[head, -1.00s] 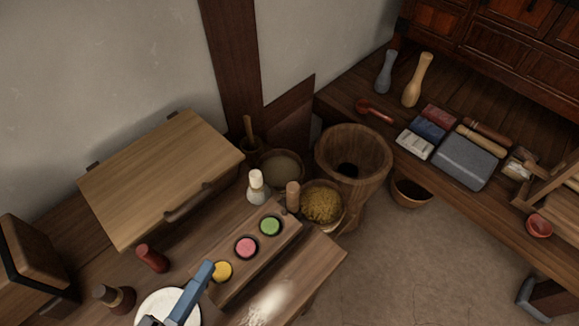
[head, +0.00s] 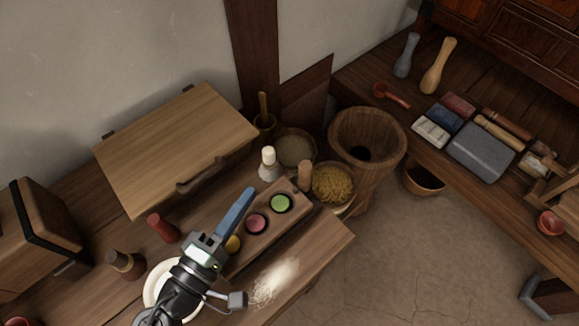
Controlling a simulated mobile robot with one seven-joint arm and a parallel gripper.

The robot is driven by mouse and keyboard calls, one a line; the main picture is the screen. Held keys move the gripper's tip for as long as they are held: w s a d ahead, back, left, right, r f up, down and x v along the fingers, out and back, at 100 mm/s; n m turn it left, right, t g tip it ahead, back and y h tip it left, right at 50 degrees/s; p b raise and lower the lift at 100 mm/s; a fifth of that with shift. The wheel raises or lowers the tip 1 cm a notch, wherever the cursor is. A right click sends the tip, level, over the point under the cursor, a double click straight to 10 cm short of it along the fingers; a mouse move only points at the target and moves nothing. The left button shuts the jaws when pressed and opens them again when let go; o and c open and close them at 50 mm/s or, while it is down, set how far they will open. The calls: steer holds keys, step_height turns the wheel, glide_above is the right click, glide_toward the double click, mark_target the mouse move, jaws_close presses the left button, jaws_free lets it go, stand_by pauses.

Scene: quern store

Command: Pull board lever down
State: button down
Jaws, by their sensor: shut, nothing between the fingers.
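The wooden board (head: 236,262) in the head view carries a row of round inserts: green, pink and yellow. An upright wooden peg (head: 305,174) stands at its far end and looks like the lever, though I cannot tell for certain. My gripper (head: 248,192) has its blue fingers shut and empty. It is over the board's left side, with the fingertips up and left of the pink insert (head: 256,224) and left of the peg, apart from it.
A lidded wooden box (head: 175,145) stands behind left. A white-topped bottle (head: 268,163) and a bowl of yellow grain (head: 334,183) flank the peg. A white plate (head: 152,296) lies under my arm. A wooden tub (head: 367,138) stands right of the table.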

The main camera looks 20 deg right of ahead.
mark_target(305, 179)
steer(key=w+d, duration=0.1)
steer(key=d, duration=0.2)
steer(key=w+d, duration=0.1)
steer(key=d, duration=0.2)
steer(key=w+d, duration=0.1)
steer(key=d, duration=0.2)
steer(key=shift+w+d+p, duration=0.25)
steer(key=shift+w+p, duration=0.05)
steer(key=shift+s+d, duration=0.1)
steer(key=shift+s, duration=0.2)
steer(key=shift+s+d+m+b, duration=0.1)
steer(key=shift+s+m+b, duration=0.25)
steer(key=shift+b, duration=0.4)
steer(key=shift+s+d+m+b, duration=0.1)
steer(key=shift+s+m+b, duration=0.1)
steer(key=shift+m+b, duration=0.2)
steer(key=shift+s+d+f+b, duration=0.15)
steer(key=shift+s+b, duration=0.25)
steer(key=shift+b, duration=0.25)
steer(key=shift+s+d+f+m+t+h+b, duration=0.1)
steer(key=shift+s+d+m+t+h+b, duration=0.15)
steer(key=shift+s+m+h+b, duration=0.35)
steer(key=shift+s+d+b, duration=0.3)
steer(key=shift+s+b, duration=0.5)
steer(key=shift+s, duration=0.1)
